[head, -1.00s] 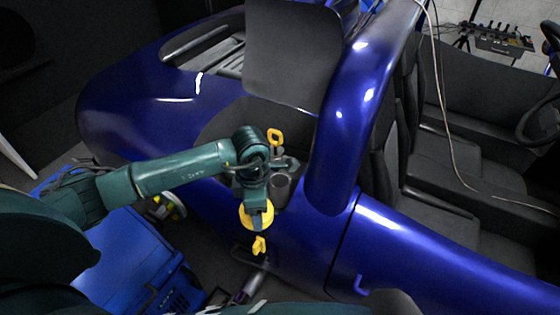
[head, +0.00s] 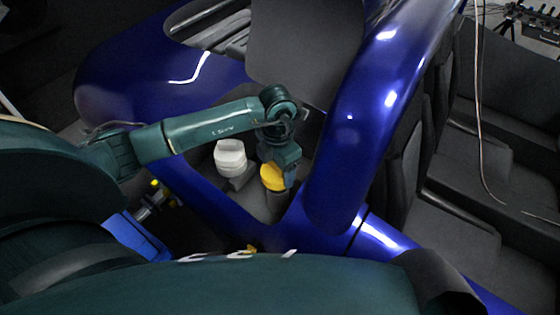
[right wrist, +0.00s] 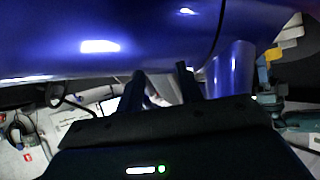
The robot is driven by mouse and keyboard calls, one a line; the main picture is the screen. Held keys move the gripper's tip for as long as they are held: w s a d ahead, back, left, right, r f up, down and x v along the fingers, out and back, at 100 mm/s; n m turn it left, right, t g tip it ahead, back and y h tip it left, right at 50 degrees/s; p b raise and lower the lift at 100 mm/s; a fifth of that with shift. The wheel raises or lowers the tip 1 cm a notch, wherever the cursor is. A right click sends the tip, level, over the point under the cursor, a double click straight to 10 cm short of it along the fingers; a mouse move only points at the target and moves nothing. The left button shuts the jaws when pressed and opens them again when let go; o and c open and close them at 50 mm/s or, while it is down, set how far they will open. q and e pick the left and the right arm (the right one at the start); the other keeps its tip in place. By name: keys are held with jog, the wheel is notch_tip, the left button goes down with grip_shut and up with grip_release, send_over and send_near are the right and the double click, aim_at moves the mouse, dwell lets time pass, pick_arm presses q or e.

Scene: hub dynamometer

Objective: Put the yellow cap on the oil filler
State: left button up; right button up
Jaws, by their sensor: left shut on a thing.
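The yellow cap (head: 272,177) is in my left gripper (head: 280,172), which is shut on it, in the head view. The gripper covers part of the cap. Directly below the cap stands a dark round neck (head: 277,205), which looks like the oil filler, in the bay of the blue car body. The cap looks about level over its top; I cannot tell whether they touch. My right gripper (right wrist: 160,74) shows in the right wrist view with its two dark fingers apart and nothing between them.
A white round reservoir (head: 230,157) stands just left of the cap. The thick blue body pillar (head: 352,125) rises close on the right. A dark panel (head: 305,50) stands behind the bay. Blue bodywork (right wrist: 110,40) lies ahead of my right fingers.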

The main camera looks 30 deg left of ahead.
aim_at(278, 175)
pick_arm(q)
jog(key=shift+f, duration=0.65)
jog(key=shift+f+b, duration=1.45)
jog(key=shift+f, duration=0.4)
pick_arm(e)
jog(key=shift+w+a+f+m+t, duration=0.15)
jog(key=shift+f+m, duration=0.05)
jog(key=shift+f, duration=0.2)
jog(key=shift+w+a+f+m+t, duration=0.1)
jog(key=shift+a+f+m+t, duration=0.1)
jog(key=shift+f, duration=0.2)
jog(key=shift+d+f, duration=0.1)
jog(key=shift+f, duration=0.15)
pick_arm(q)
jog(key=shift+f+b, duration=0.55)
jog(key=shift+b, duration=0.15)
pick_arm(e)
jog(key=shift+f, duration=0.45)
pick_arm(q)
jog(key=o, duration=0.7)
